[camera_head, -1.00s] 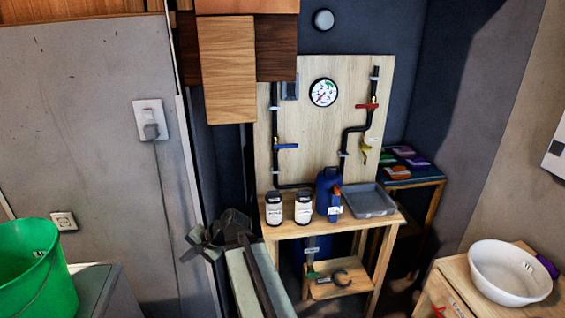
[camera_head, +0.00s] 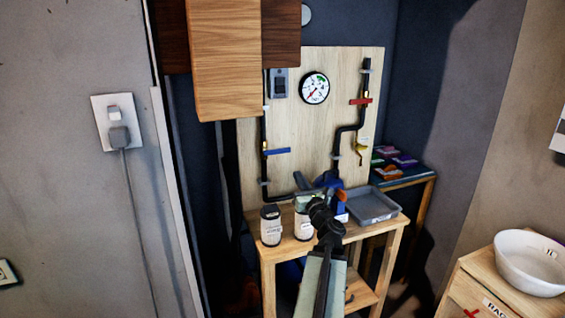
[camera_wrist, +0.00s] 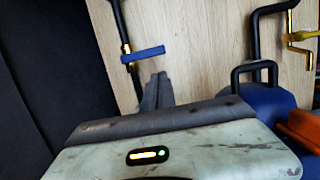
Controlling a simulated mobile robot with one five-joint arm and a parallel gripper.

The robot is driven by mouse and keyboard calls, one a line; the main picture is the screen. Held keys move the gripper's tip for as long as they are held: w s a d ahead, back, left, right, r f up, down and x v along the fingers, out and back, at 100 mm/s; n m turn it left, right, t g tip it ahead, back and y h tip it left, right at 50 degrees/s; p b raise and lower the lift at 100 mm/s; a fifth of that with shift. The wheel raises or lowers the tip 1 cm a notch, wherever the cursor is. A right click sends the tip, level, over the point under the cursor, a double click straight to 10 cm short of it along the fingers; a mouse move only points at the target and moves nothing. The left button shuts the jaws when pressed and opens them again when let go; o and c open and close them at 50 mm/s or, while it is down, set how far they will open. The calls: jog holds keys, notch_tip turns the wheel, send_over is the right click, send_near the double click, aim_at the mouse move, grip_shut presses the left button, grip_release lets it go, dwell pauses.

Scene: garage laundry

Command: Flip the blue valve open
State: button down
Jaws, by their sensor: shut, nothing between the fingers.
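The blue valve (camera_head: 277,151) has a flat blue lever on the left black pipe of the wooden board. Its lever sticks out sideways to the right, across the upright pipe. In the wrist view the blue valve (camera_wrist: 143,54) is just above and slightly left of my fingertips. My gripper (camera_wrist: 158,82) is shut and empty, with a small gap in the picture between it and the lever. In the head view my dark wrist and arm reach over the small table, below and right of the valve; the fingertips are hard to make out there.
The wooden board (camera_head: 300,125) also holds a pressure gauge (camera_head: 314,88), a red valve (camera_head: 361,101) and a yellow valve (camera_head: 360,142). A wooden cabinet (camera_head: 225,60) hangs upper left.

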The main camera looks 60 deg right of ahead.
aim_at(277, 151)
jog(key=shift+w, duration=0.2)
jog(key=p+x, duration=0.2)
jog(key=x, duration=0.7)
jog(key=shift+w+d, duration=0.2)
jog(key=shift+w, duration=0.1)
